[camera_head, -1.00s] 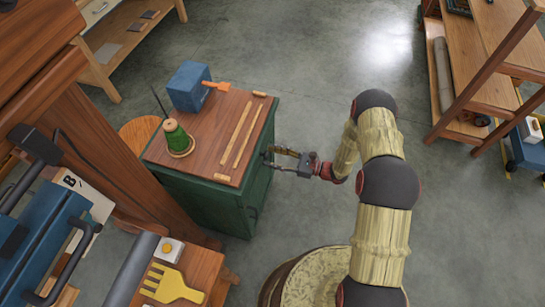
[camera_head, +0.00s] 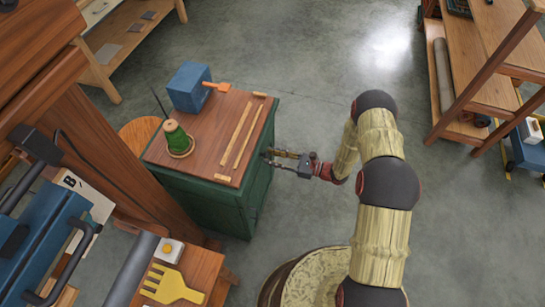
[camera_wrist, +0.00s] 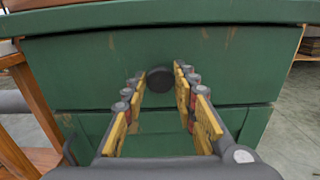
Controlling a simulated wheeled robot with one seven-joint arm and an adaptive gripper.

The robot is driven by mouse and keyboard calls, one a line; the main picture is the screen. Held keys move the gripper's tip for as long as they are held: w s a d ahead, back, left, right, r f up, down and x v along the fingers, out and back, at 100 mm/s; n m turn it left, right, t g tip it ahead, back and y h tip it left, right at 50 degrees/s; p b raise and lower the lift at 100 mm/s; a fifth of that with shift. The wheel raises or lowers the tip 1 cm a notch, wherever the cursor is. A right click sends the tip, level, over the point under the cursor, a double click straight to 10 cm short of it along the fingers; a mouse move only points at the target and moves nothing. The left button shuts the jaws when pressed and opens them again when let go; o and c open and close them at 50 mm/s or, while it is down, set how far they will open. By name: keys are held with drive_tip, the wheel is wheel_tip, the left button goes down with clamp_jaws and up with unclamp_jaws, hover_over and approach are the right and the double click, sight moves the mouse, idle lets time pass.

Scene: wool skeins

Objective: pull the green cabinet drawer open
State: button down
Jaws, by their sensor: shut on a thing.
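The green cabinet (camera_head: 205,205) with a brown wooden top stands left of centre in the head view. Its upper drawer front (camera_wrist: 90,65) fills much of the wrist view, with a lower green front (camera_wrist: 180,120) below. The upper front sits close under the cabinet top, with no clear opening seen. A round dark knob (camera_wrist: 160,79) is in the middle of the upper front. My gripper (camera_head: 268,159) reaches the cabinet's right face from the right. In the wrist view its yellow-padded fingers (camera_wrist: 160,75) are shut on the knob, one on each side.
On the cabinet top are a green thread cone (camera_head: 176,138), a blue box (camera_head: 188,86) and wooden strips (camera_head: 242,135). A workbench with a yellow comb-like tool (camera_head: 172,284) is at lower left. Shelving (camera_head: 500,70) stands at upper right.

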idle(0.4)
drive_tip(key=v, duration=2)
drive_tip(key=shift+d, duration=0.2)
drive_tip(key=shift+r, duration=0.1)
drive_tip(key=c, duration=1.5)
unclamp_jaws()
drive_tip(key=shift+c, duration=0.2)
drive_tip(key=shift+o, duration=0.6)
drive_tip(key=v, duration=1.2)
